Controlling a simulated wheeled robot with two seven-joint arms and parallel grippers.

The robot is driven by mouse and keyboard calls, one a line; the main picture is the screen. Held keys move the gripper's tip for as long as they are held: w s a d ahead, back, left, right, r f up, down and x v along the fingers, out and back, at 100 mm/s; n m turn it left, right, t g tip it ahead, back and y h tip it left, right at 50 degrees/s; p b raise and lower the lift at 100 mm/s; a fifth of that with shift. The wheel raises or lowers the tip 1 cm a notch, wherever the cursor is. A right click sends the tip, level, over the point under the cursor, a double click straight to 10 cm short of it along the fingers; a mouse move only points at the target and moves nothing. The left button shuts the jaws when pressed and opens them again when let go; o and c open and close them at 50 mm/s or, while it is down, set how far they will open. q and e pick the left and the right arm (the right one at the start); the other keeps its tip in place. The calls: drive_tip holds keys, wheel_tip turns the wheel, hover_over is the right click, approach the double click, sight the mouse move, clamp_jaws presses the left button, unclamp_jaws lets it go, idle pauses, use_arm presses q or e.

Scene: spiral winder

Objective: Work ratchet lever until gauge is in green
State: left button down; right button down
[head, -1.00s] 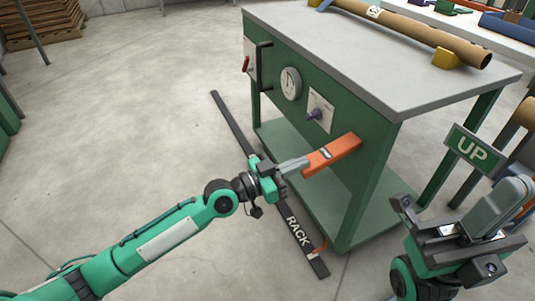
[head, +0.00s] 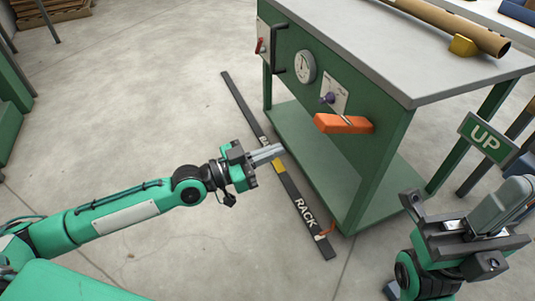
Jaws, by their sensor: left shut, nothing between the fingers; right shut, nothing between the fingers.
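The orange ratchet lever (head: 343,124) sticks out from the front panel of the green bench, roughly level, with a dark mark on its face. The round white gauge (head: 304,66) is on the same panel, up and left of the lever; its needle and any green zone are too small to read. My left gripper (head: 281,148) is shut and empty, left of and below the lever in the picture, apart from it. My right gripper (head: 525,184) is shut and empty at the lower right, away from the bench panel.
A purple knob (head: 327,98) on a plate, a black handle (head: 278,50) and a small red switch (head: 259,45) are on the panel. A cardboard tube (head: 440,22) lies on the bench top (head: 400,70).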

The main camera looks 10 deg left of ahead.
use_arm(q)
drive_tip(key=shift+s+a, duration=0.25)
drive_tip(key=shift+a, duration=0.15)
drive_tip(key=shift+d+r, duration=0.1)
idle(1.1)
